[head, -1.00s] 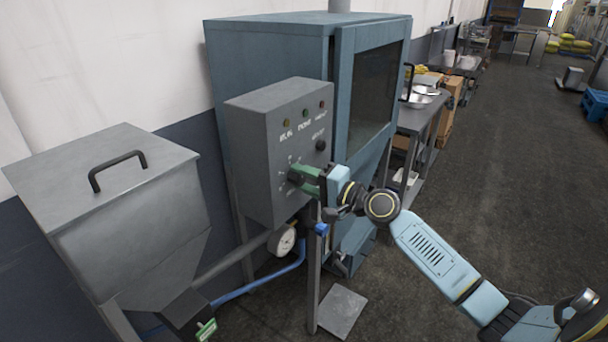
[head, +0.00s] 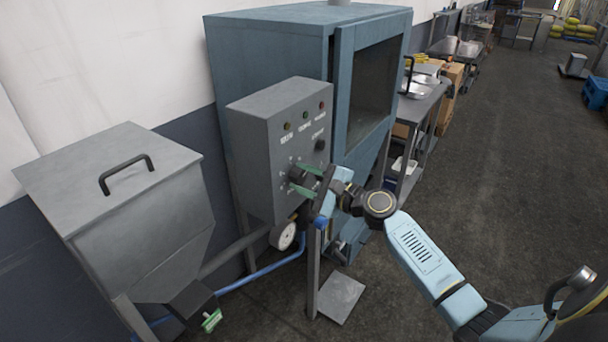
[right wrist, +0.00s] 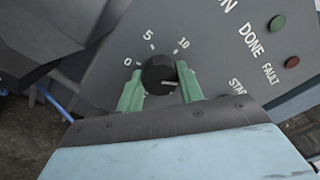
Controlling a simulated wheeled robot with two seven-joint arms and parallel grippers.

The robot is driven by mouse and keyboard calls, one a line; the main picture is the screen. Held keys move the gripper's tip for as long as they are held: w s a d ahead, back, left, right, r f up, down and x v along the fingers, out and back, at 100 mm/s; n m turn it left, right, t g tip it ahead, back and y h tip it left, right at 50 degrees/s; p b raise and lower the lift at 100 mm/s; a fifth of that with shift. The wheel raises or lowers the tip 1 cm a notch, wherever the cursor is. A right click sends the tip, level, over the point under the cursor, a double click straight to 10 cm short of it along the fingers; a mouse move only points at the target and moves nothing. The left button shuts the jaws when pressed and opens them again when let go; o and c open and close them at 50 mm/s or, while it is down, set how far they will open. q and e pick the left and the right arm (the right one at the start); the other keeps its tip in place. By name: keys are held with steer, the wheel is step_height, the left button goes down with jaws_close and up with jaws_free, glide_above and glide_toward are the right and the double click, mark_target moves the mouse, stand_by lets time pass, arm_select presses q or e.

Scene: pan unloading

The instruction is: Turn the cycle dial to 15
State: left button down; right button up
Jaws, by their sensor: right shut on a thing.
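The cycle dial (head: 297,174) is a black round knob on the grey control box (head: 250,150). In the right wrist view the dial (right wrist: 160,72) has the marks 0, 5 and 10 around it. Its white pointer line lies on its lower right side, past the 10, towards one finger. Any number beyond 10 is hidden behind that finger. My right gripper (head: 307,181) is shut on the dial, with one green finger on each side of it; it also shows in the right wrist view (right wrist: 161,88). My left gripper is not in view.
Indicator lamps and a small black knob (head: 320,145) sit above the dial. A pressure gauge (head: 283,235) and blue pipe are below. A grey hopper (head: 130,220) stands left, a blue-grey cabinet (head: 270,50) behind. The floor at right is open.

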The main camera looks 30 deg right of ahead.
steer(key=shift+m, duration=0.3)
steer(key=o, duration=1)
steer(key=b+v, duration=0.2)
steer(key=v, duration=1.1)
steer(key=shift+s+b, duration=0.2)
steer(key=shift+b, duration=0.2)
steer(key=shift+d, duration=0.1)
